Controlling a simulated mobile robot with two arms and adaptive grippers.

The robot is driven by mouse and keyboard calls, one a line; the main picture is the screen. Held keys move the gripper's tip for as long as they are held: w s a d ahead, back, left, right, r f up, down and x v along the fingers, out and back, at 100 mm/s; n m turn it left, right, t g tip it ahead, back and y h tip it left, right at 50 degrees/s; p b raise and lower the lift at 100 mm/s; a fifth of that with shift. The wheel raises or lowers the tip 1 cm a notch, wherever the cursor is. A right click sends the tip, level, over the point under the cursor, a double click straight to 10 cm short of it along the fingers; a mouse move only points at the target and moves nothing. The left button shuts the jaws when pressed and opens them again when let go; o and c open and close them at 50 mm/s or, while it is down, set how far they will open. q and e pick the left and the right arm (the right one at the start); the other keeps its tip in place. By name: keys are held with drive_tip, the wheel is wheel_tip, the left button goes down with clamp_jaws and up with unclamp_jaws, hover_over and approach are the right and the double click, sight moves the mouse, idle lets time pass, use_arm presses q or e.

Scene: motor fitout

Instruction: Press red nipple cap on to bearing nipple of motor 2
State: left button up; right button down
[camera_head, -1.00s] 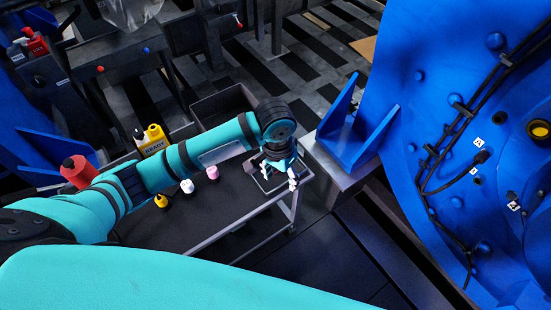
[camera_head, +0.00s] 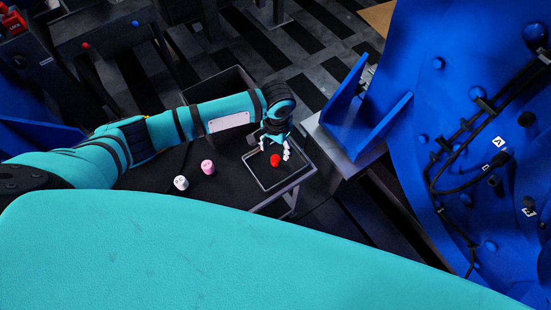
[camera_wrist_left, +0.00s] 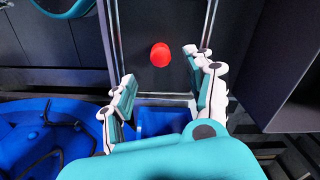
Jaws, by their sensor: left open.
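The red nipple cap (camera_head: 276,160) sits on a dark, pale-rimmed tray (camera_head: 254,172) at the right end of the black table. It also shows in the left wrist view (camera_wrist_left: 160,54). My left gripper (camera_head: 274,148) is over the tray, close to the cap. In the left wrist view, its white and teal fingers (camera_wrist_left: 166,76) are spread and empty; the cap lies beyond them, apart from them. A big blue motor (camera_head: 440,120) stands at the right with black cables and white letter labels. I cannot tell whether it is motor 2 or pick out its bearing nipple.
A white cap (camera_head: 181,183) and a pink cap (camera_head: 208,167) stand on the table (camera_head: 225,185) left of the tray. A dark open bin (camera_head: 222,88) is behind my left arm. Blue brackets (camera_head: 365,125) rise between the table and the motor.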

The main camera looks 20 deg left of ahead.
sight(275, 158)
use_arm(q)
wheel_tip(275, 158, down, 2)
drive_tip(key=shift+f, duration=0.1)
drive_tip(key=f, duration=0.3)
drive_tip(key=shift+s+a+f, duration=0.1)
drive_tip(key=shift+a+f, duration=0.1)
drive_tip(key=shift+f, duration=0.6)
drive_tip(key=c, duration=0.9)
use_arm(e)
drive_tip(key=shift+w+f, duration=0.1)
drive_tip(key=shift+w, duration=1.05)
